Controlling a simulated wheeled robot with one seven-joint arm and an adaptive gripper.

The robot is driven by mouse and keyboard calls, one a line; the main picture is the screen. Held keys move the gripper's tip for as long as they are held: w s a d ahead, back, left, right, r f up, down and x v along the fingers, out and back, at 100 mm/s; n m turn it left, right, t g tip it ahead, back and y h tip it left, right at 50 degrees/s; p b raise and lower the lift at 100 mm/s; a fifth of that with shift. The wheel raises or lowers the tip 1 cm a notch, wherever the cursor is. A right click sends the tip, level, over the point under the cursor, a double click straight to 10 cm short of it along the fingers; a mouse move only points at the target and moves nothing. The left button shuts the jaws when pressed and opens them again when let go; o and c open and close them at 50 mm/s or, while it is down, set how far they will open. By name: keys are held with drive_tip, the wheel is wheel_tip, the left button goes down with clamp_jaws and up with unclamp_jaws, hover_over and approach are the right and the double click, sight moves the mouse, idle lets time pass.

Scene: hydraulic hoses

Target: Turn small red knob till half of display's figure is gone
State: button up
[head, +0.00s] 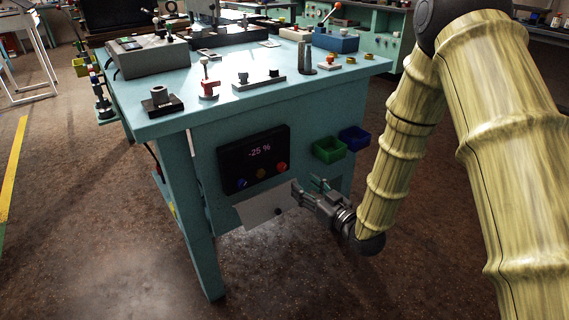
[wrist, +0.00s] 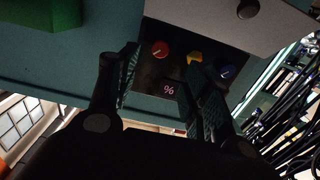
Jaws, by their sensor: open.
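The small red knob (head: 281,167) is at the right end of a row of three on a black panel (head: 236,157) on the bench's front. The display (head: 260,151) above the knobs reads "-25 %". In the wrist view, which is turned over, the red knob (wrist: 160,49) shows between my fingers, nearer the left one, with a pale mark on its face. Part of the display (wrist: 168,90) shows there as "%"; the rest is hidden. My gripper (head: 304,186) is open and empty, just right of and below the red knob, apart from it. Its fingers (wrist: 167,82) also show in the wrist view.
A yellow knob (head: 261,173) and a blue knob (head: 242,183) sit left of the red one. A pale plate (head: 262,212) juts below the panel. Green (head: 329,149) and blue (head: 355,138) bins hang to the right. The bench top (head: 225,103) carries several fittings. Floor in front is clear.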

sight(283, 168)
drive_tip(key=b+x, duration=0.1)
drive_tip(key=x, duration=0.9)
drive_tip(key=shift+w+a+r+b, duration=0.1)
drive_tip(key=shift+w+a+b, duration=0.2)
drive_tip(key=shift+b, duration=0.1)
drive_tip(key=c, duration=1)
